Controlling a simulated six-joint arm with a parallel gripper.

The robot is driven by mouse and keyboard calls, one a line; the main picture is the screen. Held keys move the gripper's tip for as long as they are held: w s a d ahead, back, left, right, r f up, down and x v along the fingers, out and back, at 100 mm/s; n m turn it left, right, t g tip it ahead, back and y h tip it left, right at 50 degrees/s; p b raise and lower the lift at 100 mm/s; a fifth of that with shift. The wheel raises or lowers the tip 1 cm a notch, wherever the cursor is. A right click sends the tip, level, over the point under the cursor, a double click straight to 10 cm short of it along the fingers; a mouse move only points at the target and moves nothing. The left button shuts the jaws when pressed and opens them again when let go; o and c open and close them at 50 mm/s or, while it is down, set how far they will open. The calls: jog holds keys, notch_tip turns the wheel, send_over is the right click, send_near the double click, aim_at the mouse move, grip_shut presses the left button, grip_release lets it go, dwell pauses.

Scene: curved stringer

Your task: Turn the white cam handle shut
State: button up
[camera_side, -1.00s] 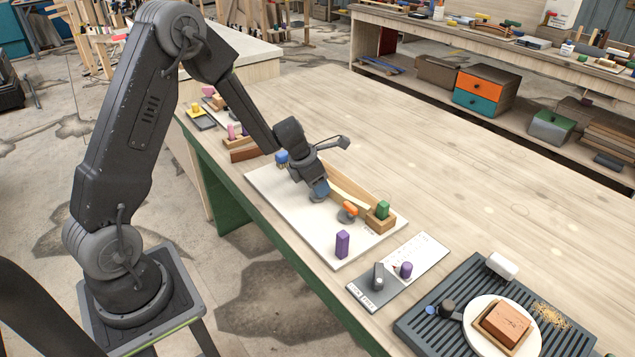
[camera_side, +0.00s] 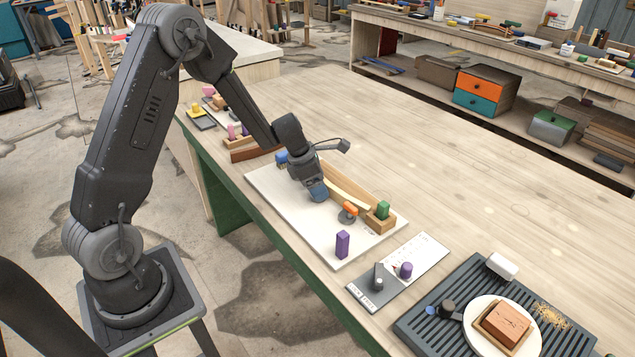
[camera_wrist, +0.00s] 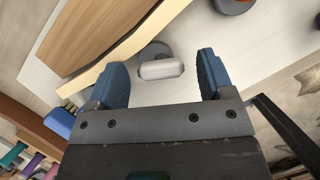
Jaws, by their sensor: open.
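The white cam handle (camera_wrist: 161,69) shows in the wrist view on a round grey base, beside the cream curved strip (camera_wrist: 105,62). My gripper (camera_wrist: 164,78) is open, with one blue finger on each side of the handle and a visible gap to each. I cannot tell the height between the fingertips and the handle. In the side view my gripper (camera_side: 318,191) is low over the white board (camera_side: 300,220), and the white handle is hidden behind it. An orange cam handle (camera_side: 350,209) stands on the board to the right of my gripper.
A wooden form (camera_side: 345,180) runs along the strip's far side. A purple block (camera_side: 342,244) stands near the board's front edge.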

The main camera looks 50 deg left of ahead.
jog(key=shift+r, duration=0.1)
jog(key=v, duration=1.3)
jog(key=shift+s+r, duration=0.25)
